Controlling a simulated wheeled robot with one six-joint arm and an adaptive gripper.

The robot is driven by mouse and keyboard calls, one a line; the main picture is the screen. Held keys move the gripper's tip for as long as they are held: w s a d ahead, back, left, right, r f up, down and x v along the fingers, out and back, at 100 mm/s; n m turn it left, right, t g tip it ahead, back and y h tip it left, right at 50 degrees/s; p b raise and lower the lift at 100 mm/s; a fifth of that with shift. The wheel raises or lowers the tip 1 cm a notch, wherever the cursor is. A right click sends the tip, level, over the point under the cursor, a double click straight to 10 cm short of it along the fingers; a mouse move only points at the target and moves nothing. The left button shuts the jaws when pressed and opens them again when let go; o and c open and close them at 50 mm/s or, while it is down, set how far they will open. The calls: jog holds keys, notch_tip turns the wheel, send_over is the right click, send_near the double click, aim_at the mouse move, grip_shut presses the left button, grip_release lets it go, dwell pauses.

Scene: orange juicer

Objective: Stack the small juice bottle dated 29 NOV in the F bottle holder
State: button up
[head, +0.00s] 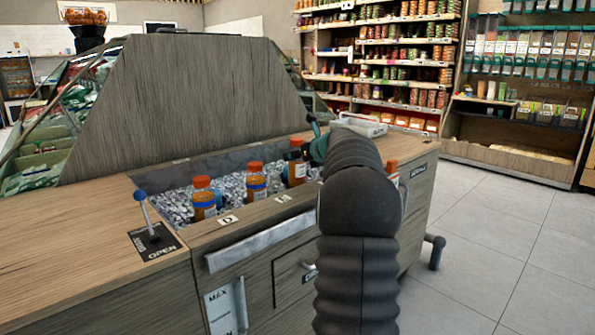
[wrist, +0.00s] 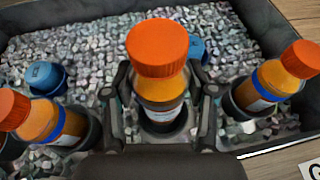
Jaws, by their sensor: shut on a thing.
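In the wrist view, my gripper (wrist: 160,97) is shut on a small bottle of orange juice (wrist: 159,88) with an orange cap, one finger on each side. The bottle looks roughly upright over the ice bed; its base is hidden, so I cannot tell whether it sits in a holder. Its date is not readable. In the head view, my arm hides most of the gripper; a bottle (head: 295,172) just left of the arm may be the held one. The letter of the spot under the held bottle is not visible.
Other juice bottles stand at left (wrist: 48,122) and right (wrist: 268,86) in the wrist view. A blue round piece (wrist: 45,77) lies in the ice (wrist: 85,50). A G label (wrist: 313,170) is on the wooden rim. The head view shows a D label (head: 228,219) and a lever (head: 145,212).

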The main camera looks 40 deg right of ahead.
aim_at(302, 164)
notch_tip(302, 164, down, 3)
jog(key=shift+f+b, duration=0.2)
jog(key=shift+b, duration=0.4)
jog(key=o, duration=1.4)
jog(key=shift+s, duration=0.1)
jog(key=v, duration=1.2)
